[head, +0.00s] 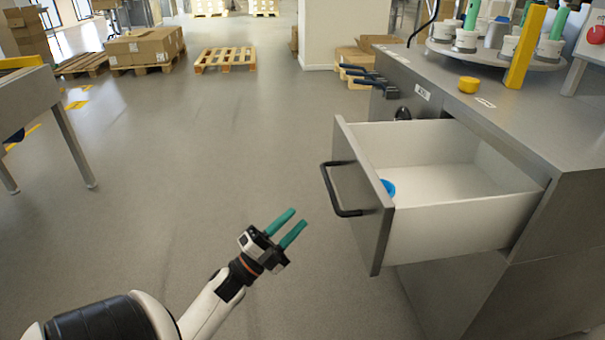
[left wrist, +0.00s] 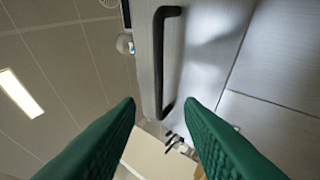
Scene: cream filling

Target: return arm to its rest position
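My left gripper (head: 287,227) is open and empty, with two green fingers. In the head view it hangs over the floor, left of and in front of the open drawer (head: 440,233). It is apart from the drawer's black handle (head: 336,190). In the left wrist view the two fingers (left wrist: 163,112) are spread apart with nothing between them, and the black handle (left wrist: 163,60) shows beyond them on the grey drawer front. A blue round thing (head: 388,187) lies inside the drawer by its front wall, partly hidden. My right gripper does not show.
The grey cabinet (head: 545,140) fills the right side, with a yellow cap (head: 468,85) and a round rack (head: 497,56) on top. A metal table (head: 30,98) stands at the left. Pallets (head: 225,59) and boxes lie farther back. The floor (head: 170,170) between is clear.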

